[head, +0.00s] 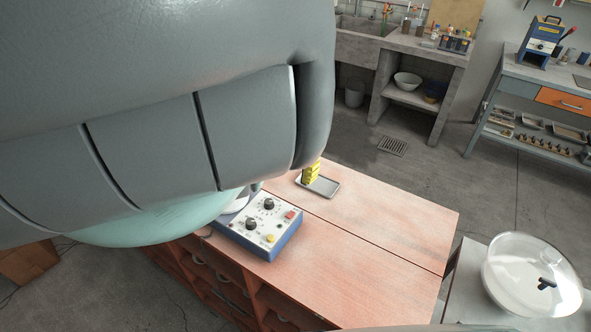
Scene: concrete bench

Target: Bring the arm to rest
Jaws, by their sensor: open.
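A large grey part of my arm fills the upper left of the head view, close to the camera. My gripper does not show in this view. The arm hides the left part of the wooden bench top (385,225) and what may lie there.
A blue control box (262,226) with knobs stands on the bench. Behind it a grey tray (327,188) bears a yellow object (311,174), partly hidden by my arm. The bench's right part is clear. A glass-lidded vessel (532,276) stands at the lower right.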

